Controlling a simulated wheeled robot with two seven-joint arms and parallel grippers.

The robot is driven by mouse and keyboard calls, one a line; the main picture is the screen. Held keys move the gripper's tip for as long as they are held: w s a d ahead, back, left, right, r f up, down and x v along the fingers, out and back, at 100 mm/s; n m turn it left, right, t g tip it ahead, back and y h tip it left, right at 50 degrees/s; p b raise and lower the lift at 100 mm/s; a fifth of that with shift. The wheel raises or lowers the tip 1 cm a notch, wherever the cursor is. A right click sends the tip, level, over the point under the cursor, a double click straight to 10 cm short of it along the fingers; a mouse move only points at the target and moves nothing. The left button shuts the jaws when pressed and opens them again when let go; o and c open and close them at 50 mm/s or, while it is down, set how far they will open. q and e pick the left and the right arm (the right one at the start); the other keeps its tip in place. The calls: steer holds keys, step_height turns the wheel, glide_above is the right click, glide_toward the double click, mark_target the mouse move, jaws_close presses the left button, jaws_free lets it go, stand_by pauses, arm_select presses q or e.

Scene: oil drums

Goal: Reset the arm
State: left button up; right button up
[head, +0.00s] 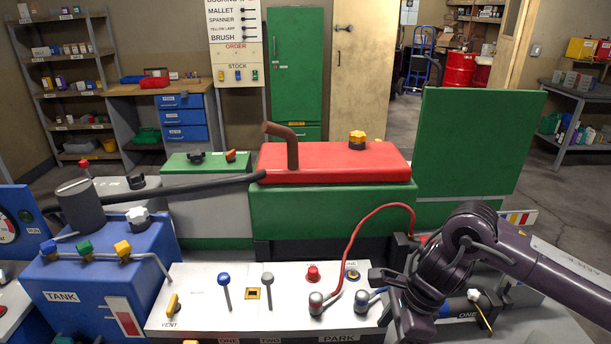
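My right arm (560,272) comes in from the right side, dark purple-grey. Its gripper (385,288) is at the right end of the white control panel (190,312), beside a grey plug with a blue part (364,301). The arm hides part of the gripper, and I cannot tell whether the fingers are open or touch the plug. My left arm and gripper are not in view.
A blue tank (70,272) with taps stands at left. A red-topped green machine (335,163) is behind the panel. A red cable (357,232) arches near my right gripper. An upright green panel (475,140) stands behind my arm.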

steer(key=s+a+r+m+t+y, duration=0.15)
steer(key=a+m+t+y, duration=0.35)
steer(key=a+m, duration=1.15)
steer(key=s+d+m+t+h, duration=0.25)
steer(key=d+m+h, duration=0.35)
steer(key=m, duration=1.5)
steer(key=s+d+f+m+g+h, duration=0.1)
steer(key=s+d+f+m+g, duration=0.1)
steer(key=s+d+f+m, duration=0.4)
steer(key=s+d+f+m+g+h, duration=0.1)
steer(key=s+d+f+m+g, duration=0.1)
steer(key=s+d+m, duration=0.4)
step_height(320, 180, down, 30)
steer(key=d+r+m+g, duration=0.1)
steer(key=d+m+g, duration=0.1)
steer(key=s+d+f, duration=0.2)
steer(key=s+f, duration=0.7)
steer(key=s, duration=0.1)
steer(key=s+d+f, duration=0.1)
steer(key=s+f, duration=0.9)
steer(key=shift+s+d+g, duration=0.2)
steer(key=shift+d+g, duration=0.15)
